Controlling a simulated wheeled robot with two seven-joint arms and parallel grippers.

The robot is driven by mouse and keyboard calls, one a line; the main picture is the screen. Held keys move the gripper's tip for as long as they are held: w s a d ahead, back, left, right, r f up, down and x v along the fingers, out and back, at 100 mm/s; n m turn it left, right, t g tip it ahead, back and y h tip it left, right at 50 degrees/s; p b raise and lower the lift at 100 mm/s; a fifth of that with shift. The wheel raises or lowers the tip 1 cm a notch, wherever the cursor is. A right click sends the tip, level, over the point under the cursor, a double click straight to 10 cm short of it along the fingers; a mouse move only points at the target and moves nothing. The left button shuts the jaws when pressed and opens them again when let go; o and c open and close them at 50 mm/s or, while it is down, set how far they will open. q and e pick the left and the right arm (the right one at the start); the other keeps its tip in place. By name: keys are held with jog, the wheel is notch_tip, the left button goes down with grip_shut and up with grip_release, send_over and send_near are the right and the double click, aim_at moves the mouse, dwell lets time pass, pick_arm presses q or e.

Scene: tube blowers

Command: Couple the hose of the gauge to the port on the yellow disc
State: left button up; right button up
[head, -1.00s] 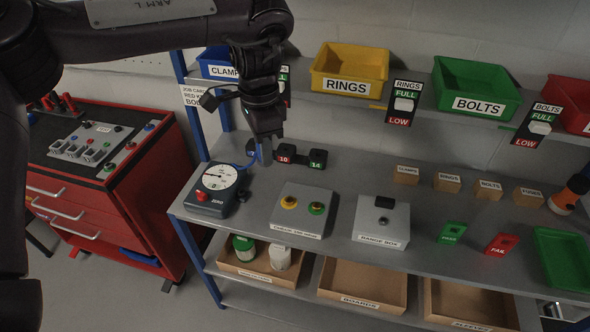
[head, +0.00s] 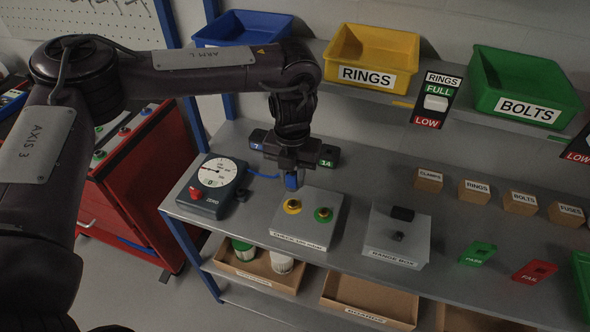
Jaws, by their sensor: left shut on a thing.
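The gauge (head: 213,187) is a dark blue box with a white dial and a red knob, on the left of the grey shelf. Its blue hose (head: 262,176) runs right to my left gripper (head: 291,182). My left gripper is shut on the hose end, pointing down just behind the grey port box. The yellow disc (head: 292,206) is on the sloped top of this box, with a dark port at its centre. A green disc (head: 323,215) sits to its right. The hose end is above and behind the yellow disc, apart from it. My right gripper is out of view.
Dark numbered blocks (head: 328,156) stand behind my gripper, partly hidden. A grey range box (head: 397,240) stands to the right. Small labelled blocks, a green tag (head: 478,254) and a red tag (head: 534,271) lie farther right. Bins fill the upper shelf.

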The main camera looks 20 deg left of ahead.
aim_at(293, 191)
pick_arm(q)
jog(key=shift+s+f+b, duration=0.1)
jog(key=shift+f+b, duration=0.6)
jog(key=shift+f, duration=0.15)
jog(key=shift+f+b, duration=1.2)
jog(key=shift+f, duration=0.2)
jog(key=shift+r, duration=0.1)
jog(key=shift+p, duration=0.65)
jog(key=shift+f+b, duration=0.4)
jog(key=shift+f, duration=0.35)
dwell(0.5)
jog(key=o, duration=1)
jog(key=shift+o, duration=0.2)
